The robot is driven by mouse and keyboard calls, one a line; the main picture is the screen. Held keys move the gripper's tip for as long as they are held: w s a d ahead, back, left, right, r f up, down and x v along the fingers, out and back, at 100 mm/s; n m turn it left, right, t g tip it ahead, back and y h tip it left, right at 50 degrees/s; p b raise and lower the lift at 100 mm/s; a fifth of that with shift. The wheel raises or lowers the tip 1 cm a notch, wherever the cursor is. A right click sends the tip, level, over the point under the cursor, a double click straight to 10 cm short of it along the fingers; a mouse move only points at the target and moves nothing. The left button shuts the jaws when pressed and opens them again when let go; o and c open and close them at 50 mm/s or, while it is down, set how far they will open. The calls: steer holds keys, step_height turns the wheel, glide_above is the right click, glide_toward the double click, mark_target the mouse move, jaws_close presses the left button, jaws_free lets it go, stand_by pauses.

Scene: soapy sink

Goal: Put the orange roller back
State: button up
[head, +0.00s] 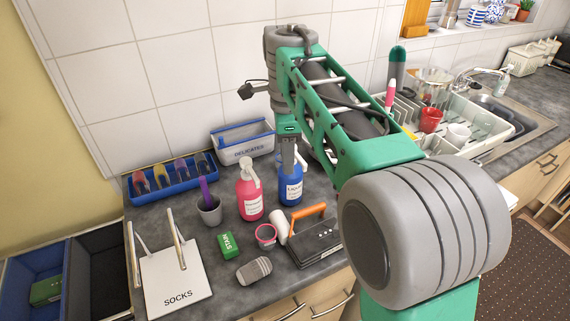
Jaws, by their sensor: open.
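The orange roller (308,212) has an orange handle and what looks like a white cylinder head (278,222). It lies at or on the dark box (318,243) near the counter's front edge; whether it rests on the box or just behind it I cannot tell. My gripper (289,160) hangs pointing down behind and above it, in front of the white DELICATES bin and over the blue bottle. It is open, with nothing seen in it; its fingertips are partly hidden against the bottle.
A pink bottle (250,192) and a blue bottle (290,184) stand close by. A blue rack (173,184) with several coloured items stands back left. A grey cup (209,212), a small pink-rimmed cup (266,236), a green STAIN box (229,245), a grey brush (254,270) and the SOCKS stand (177,280) crowd the counter.

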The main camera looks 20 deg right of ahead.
steer(key=s+f+n+t, duration=0.1)
steer(key=s+f+n, duration=0.2)
steer(key=n, duration=0.3)
steer(key=s+f+n+t, duration=0.1)
steer(key=s+f+n, duration=0.3)
steer(key=s+n, duration=0.2)
steer(key=s+f+n+t, duration=0.1)
steer(key=s+f+n, duration=0.2)
steer(key=n, duration=0.5)
steer(key=shift+s+f+t, duration=0.3)
steer(key=shift+s+t, duration=0.1)
steer(key=shift+s, duration=0.45)
steer(key=shift+c, duration=0.5)
